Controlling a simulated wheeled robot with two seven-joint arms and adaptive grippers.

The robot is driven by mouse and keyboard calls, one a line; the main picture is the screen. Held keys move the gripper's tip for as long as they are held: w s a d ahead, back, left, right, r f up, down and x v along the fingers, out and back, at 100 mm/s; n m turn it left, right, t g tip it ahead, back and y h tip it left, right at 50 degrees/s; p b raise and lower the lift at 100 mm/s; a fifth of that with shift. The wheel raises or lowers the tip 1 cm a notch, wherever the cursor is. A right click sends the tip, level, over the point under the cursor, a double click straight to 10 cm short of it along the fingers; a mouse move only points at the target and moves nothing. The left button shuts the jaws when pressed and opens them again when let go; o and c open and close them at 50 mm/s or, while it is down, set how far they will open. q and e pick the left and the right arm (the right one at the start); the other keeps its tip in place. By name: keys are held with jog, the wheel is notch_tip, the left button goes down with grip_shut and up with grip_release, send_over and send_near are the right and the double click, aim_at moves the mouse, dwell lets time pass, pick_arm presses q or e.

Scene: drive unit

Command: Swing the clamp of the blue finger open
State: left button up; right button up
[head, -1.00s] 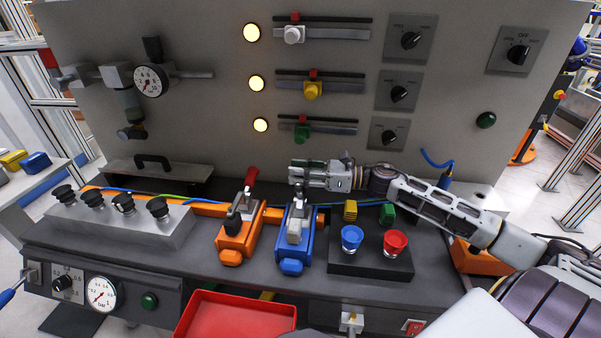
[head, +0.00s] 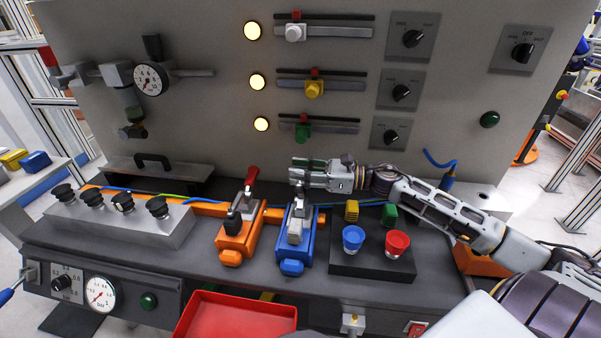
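The blue finger (head: 290,252) is a blue block on the bench, right of a similar orange finger (head: 236,246). Its clamp (head: 296,229) is grey metal on top of the block, with a dark lever rising towards my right gripper. The lever's upper end is hidden at the gripper. My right gripper (head: 296,170) reaches in from the right, its fingertips pointing left just above this lever. A narrow gap shows between its fingers, but whether they hold the lever cannot be seen. My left gripper is not in view.
The orange finger's red-handled lever (head: 252,176) stands upright close left of my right gripper. A black block (head: 372,266) with blue and red cups is to the right. A red tray (head: 236,318) is in front; the panel (head: 210,110) stands behind.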

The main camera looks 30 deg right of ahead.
jog(key=shift+s+a+f+g, duration=0.3)
jog(key=shift+s+a+f, duration=0.1)
jog(key=shift+f, duration=0.1)
jog(key=v, duration=0.8)
jog(key=shift+w+d+r, duration=0.3)
dwell(0.8)
